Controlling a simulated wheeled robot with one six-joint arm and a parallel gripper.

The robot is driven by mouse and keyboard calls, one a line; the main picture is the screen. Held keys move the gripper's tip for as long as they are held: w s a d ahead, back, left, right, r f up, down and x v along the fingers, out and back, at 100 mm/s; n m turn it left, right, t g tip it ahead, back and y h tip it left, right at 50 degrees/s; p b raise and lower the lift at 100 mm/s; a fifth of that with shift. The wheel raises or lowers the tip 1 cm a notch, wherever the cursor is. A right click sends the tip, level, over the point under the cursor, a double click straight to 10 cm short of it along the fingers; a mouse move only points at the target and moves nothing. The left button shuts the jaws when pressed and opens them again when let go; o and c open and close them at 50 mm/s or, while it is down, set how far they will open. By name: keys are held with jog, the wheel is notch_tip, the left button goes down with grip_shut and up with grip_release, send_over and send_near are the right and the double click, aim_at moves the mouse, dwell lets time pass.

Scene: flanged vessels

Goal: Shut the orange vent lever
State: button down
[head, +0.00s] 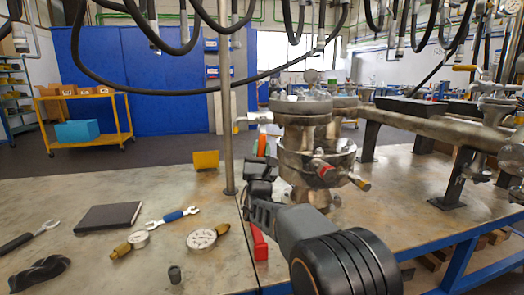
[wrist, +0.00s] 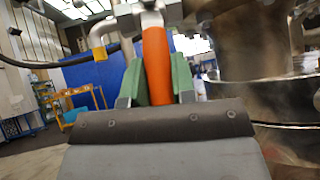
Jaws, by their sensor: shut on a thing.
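The orange vent lever (wrist: 156,65) stands roughly upright in the middle of the wrist view, between the green finger pads of my gripper (wrist: 158,82). The pads close on it from both sides. Its top meets a metal fitting (wrist: 148,18). In the head view a small part of the orange lever (head: 262,145) shows beside the steel flanged vessel (head: 318,150), above my dark gripper (head: 262,170). The lever's lower end is hidden by the gripper body.
A thin post (head: 227,130) and a yellow card (head: 206,160) stand left of my gripper. Gauges (head: 202,239), a wrench (head: 172,216) and a black notebook (head: 108,217) lie on the table. A red-handled valve (head: 322,168) juts from the vessel. Black hoses (head: 165,91) hang above.

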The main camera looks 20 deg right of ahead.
jog(key=c, duration=0.9)
grip_release()
jog(key=shift+c, duration=0.2)
jog(key=p+v, duration=0.1)
jog(key=v, duration=1.2)
jog(key=shift+s+f, duration=0.25)
jog(key=shift+a, duration=0.1)
